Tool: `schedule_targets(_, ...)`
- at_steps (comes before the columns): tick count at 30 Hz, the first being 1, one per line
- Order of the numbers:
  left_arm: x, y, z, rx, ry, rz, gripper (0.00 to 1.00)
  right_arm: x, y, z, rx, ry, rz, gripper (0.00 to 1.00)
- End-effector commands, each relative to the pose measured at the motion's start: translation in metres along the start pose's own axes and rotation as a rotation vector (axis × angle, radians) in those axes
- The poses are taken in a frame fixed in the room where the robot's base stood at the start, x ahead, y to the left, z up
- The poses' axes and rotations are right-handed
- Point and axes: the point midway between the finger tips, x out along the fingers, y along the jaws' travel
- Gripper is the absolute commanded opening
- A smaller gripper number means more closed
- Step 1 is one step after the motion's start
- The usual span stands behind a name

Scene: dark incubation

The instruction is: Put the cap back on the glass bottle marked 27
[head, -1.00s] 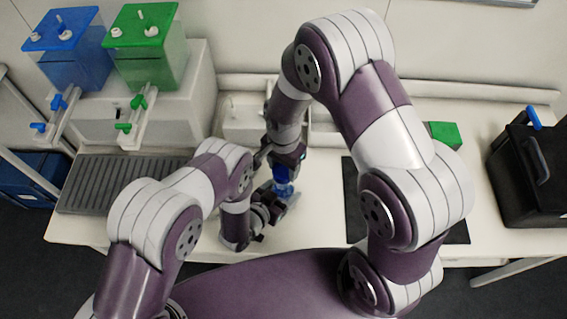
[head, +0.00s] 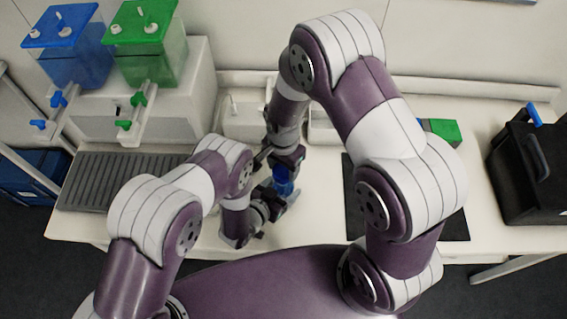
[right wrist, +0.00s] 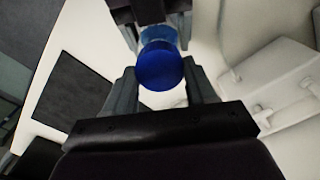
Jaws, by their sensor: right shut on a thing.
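My right gripper (head: 286,166) points down over the bench, shut on a round blue cap (right wrist: 160,66), which shows between its fingers (right wrist: 160,88) in the right wrist view. A pale blue piece of the glass bottle (right wrist: 157,34) shows right behind the cap; I cannot tell whether the cap is seated on it. In the head view, blue (head: 283,182) shows just below the right gripper. My left gripper (head: 268,208) is close beside the bottle, low over the bench; its fingers are mostly hidden. The number 27 is not readable.
Blue (head: 66,50) and green (head: 147,45) tanks with taps stand at the back left, above a grey ribbed tray (head: 105,183). A dark mat (head: 352,205) lies right of the grippers. A green box (head: 445,131) and a black case (head: 530,175) are farther right.

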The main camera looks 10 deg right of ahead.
Motion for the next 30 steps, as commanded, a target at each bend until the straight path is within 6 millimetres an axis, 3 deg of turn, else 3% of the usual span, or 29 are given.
schedule_targets(29, 0.0, 0.0, -0.001, 0.0, 0.001, 0.0, 0.2, 0.012, 0.0, 0.0, 0.0, -0.001, 0.001, 0.27)
schedule_targets(30, 0.0, 0.0, -0.001, 0.0, 0.001, 0.0, 0.0, 0.011, 0.0, 0.0, 0.002, 0.0, 0.001, 0.27)
